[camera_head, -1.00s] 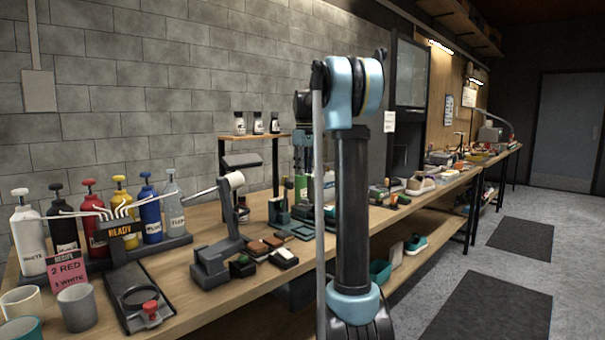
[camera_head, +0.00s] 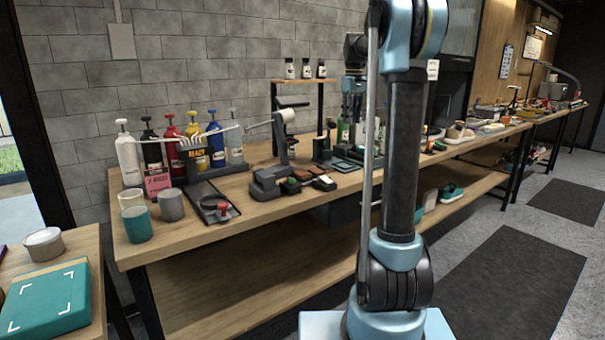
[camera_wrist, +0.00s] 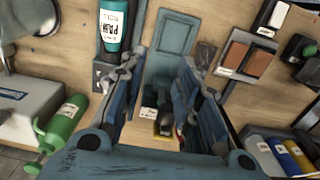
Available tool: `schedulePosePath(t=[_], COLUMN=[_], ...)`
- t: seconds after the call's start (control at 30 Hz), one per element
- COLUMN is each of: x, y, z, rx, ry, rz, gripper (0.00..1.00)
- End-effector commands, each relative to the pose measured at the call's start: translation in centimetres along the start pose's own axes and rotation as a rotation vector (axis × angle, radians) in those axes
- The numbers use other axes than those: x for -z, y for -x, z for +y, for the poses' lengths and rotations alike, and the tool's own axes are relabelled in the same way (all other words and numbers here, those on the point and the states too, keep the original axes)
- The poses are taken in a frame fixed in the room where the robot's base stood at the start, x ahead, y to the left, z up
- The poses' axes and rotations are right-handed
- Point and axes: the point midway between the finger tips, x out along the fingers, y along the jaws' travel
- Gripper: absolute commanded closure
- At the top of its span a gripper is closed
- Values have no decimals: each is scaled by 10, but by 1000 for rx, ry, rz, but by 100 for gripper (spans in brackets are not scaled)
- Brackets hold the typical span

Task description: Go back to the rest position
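My gripper (camera_wrist: 160,68) shows in the wrist view with its two fingers apart over the wooden bench. The gap between the fingers looks empty. Beyond the fingers lies a teal plate (camera_wrist: 172,45). A teal bottle (camera_wrist: 114,24) stands close to the left finger. In the head view my upright arm fills the middle right. The gripper is largely hidden behind the arm there, and I cannot make out its fingers.
The long workbench (camera_head: 235,220) holds several pump bottles (camera_head: 171,148), cups (camera_head: 171,204) and brushes. A small side table (camera_head: 92,262) with a teal box (camera_head: 48,300) stands at the lower left. Open floor with dark mats (camera_head: 510,280) lies to the right.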

Motion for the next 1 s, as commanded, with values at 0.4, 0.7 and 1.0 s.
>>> schedulePosePath(t=[0.4, 0.7, 1.0], x=[-31, -85, -159], y=[-5, -20, -58], z=[-38, -75, -125], rx=[-11, -24, -40], ry=[-44, -127, -243], rz=[16, 37, 69], gripper=[70, 70, 70])
